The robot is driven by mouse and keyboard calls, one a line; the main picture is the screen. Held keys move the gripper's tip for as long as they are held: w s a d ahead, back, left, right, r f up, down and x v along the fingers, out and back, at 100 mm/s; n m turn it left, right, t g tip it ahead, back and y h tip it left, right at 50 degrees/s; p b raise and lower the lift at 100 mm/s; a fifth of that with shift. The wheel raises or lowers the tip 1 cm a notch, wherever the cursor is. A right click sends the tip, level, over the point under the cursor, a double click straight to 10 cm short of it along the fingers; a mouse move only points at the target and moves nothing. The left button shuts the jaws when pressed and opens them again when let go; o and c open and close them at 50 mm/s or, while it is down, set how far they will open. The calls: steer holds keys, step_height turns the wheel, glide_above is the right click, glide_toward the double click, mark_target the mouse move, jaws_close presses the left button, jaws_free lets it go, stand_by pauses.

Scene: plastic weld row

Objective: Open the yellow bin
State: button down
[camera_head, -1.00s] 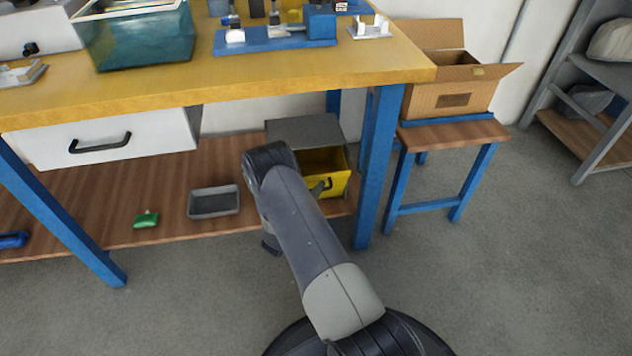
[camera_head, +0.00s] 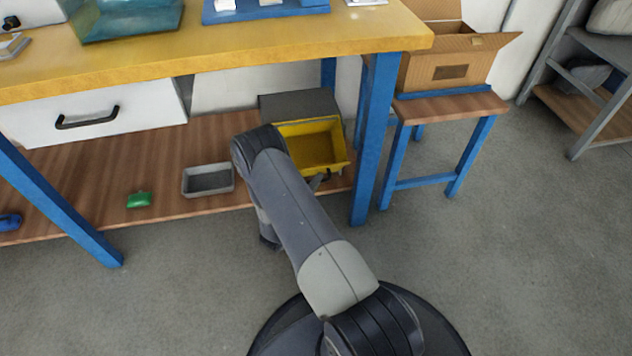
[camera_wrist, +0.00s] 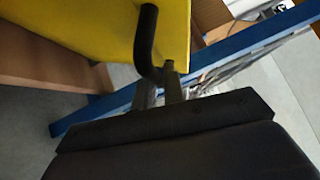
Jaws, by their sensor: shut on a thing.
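The yellow bin (camera_head: 327,167) sits on the wooden lower shelf, in front of a grey housing (camera_head: 300,105). Its hollow inside shows from above and looks empty. In the wrist view the bin's yellow front (camera_wrist: 90,25) fills the upper left, with a black bar handle (camera_wrist: 147,38) on it. My gripper (camera_wrist: 160,88) is shut on that handle, its fingers at the handle's lower end. In the head view my arm covers the bin's left front side and most of the gripper; a dark bit of the handle area shows at the front.
A grey tray (camera_head: 208,180) and a green object (camera_head: 139,200) lie on the shelf left of my arm. A blue table leg (camera_head: 374,140) stands close right of the bin. A stool with a cardboard box (camera_head: 450,72) is further right. The floor in front is clear.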

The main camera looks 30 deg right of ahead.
steer(key=c, duration=1.5)
jaws_free()
steer(key=shift+w+f, duration=0.1)
steer(key=p+v, duration=0.2)
steer(key=v, duration=0.8)
steer(key=shift+s+a+p, duration=0.25)
steer(key=shift+a+p, duration=0.05)
